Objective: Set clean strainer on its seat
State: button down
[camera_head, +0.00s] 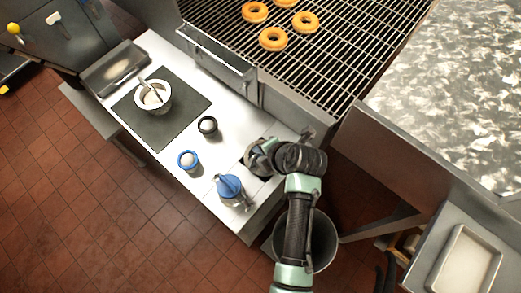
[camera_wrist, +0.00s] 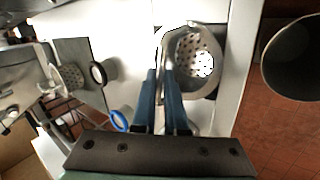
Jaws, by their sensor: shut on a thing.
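My gripper (camera_wrist: 161,76) is shut on the strainer (camera_wrist: 194,55), a pale metal cup with a perforated bottom, by its rim or handle side. In the head view my gripper (camera_head: 272,150) is at the right end of the white counter, and the strainer (camera_head: 257,156) shows partly beside it. My wrist hides part of the opening. I cannot tell whether the strainer touches the rim or hangs above it.
A white bowl with a handle (camera_head: 153,97) stands on a dark mat (camera_head: 190,118). A black-rimmed cup (camera_head: 208,126), a blue-rimmed cup (camera_head: 188,160) and a blue-topped vessel (camera_head: 229,187) stand nearby. A bin (camera_head: 322,245) is below my arm. A wire rack (camera_head: 340,60) holds several doughnuts.

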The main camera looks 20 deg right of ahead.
jog(key=shift+f+b, duration=0.45)
jog(key=c, duration=0.9)
grip_release()
jog(key=s+d+r+p, duration=0.1)
jog(key=s+r+p, duration=0.1)
jog(key=r, duration=0.5)
jog(key=s+d+r+p, duration=0.1)
jog(key=s+r+p, duration=0.1)
jog(key=r, duration=0.5)
jog(key=s+r+p, duration=0.2)
jog(key=r+p, duration=0.2)
jog(key=r, duration=0.2)
jog(key=shift+s+d+r, duration=0.3)
jog(key=shift+d+r, duration=0.1)
